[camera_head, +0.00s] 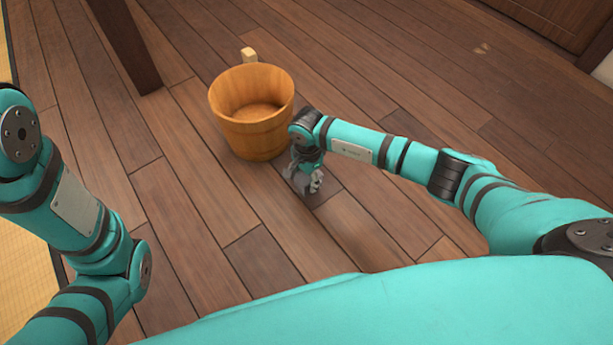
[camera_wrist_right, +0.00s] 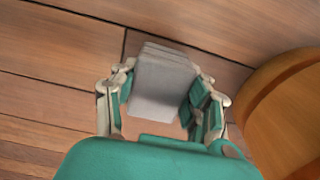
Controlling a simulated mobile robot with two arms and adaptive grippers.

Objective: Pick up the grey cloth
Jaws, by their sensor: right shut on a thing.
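The grey cloth (camera_wrist_right: 163,82) is a folded, layered block between the fingers of my right gripper (camera_wrist_right: 162,98) in the right wrist view. The gripper is shut on it, with a finger on each side. In the head view my right gripper (camera_head: 305,183) points down over the wooden floor, just right of the bucket; the cloth is hard to make out there. I cannot tell whether the cloth is clear of the floor. My left arm shows at the left of the head view, but its gripper is out of view.
A wooden bucket (camera_head: 255,135) stands on the plank floor close to my right gripper; its side also shows at the right of the right wrist view (camera_wrist_right: 285,115). A dark post (camera_head: 125,45) stands at the back left. Tatami (camera_head: 20,285) lies at the left edge. Floor beyond the arm is clear.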

